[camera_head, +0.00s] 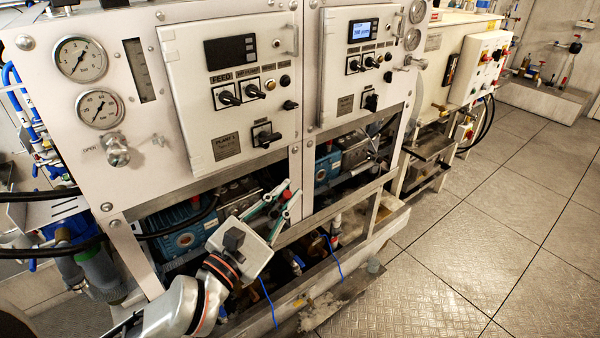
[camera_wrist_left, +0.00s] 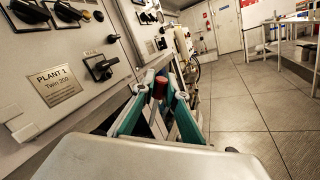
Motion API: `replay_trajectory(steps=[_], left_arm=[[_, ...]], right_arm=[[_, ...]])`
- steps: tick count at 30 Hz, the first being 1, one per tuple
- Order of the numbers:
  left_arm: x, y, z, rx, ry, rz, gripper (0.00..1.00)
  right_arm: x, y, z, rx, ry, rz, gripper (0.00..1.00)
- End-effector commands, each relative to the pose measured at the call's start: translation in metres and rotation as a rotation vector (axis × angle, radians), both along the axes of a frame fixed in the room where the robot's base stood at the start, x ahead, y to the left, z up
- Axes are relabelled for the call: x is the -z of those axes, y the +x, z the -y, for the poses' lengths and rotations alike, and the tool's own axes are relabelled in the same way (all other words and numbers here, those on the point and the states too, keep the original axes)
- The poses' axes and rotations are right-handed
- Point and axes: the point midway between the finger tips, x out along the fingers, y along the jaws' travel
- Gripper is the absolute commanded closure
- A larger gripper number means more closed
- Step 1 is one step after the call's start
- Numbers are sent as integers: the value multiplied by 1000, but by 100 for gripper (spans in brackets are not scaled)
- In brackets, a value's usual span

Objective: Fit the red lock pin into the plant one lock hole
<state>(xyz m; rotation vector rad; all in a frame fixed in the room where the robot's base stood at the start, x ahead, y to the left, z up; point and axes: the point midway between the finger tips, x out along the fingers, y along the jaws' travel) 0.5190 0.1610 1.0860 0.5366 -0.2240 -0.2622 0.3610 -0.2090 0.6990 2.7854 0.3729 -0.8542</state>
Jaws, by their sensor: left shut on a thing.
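My left gripper (camera_head: 284,192) reaches in from the lower left and is shut on the red lock pin (camera_head: 286,194). In the left wrist view the pin (camera_wrist_left: 160,88) shows as a red cylinder between the two green-sided fingers (camera_wrist_left: 160,92). The gripper is in front of the machine, below and right of the plant one panel (camera_head: 208,120), apart from it. The panel bears a PLANT 1 plate (camera_wrist_left: 55,86) and a black rotary switch (camera_head: 265,136), also in the left wrist view (camera_wrist_left: 103,66). I cannot make out the lock hole. My right gripper is not in view.
The second panel (camera_head: 350,98), with a lit display, stands right of plant one. Pumps (camera_head: 178,228) and a frame rail (camera_head: 330,212) lie below the panels. The tiled floor (camera_head: 470,240) at right is clear.

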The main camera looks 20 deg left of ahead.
Motion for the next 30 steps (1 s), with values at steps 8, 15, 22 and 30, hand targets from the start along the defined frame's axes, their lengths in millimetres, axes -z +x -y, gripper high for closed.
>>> replay_trajectory(steps=[8, 15, 22, 30], left_arm=[[-38, 17, 38, 122, 529, 357, 100], [-47, 25, 40, 126, 723, 492, 100], [-47, 26, 39, 124, 736, 500, 100], [-48, 25, 39, 122, 734, 498, 100]], right_arm=[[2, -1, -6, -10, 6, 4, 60], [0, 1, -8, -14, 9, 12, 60], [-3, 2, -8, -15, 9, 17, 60], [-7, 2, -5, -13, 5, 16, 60]])
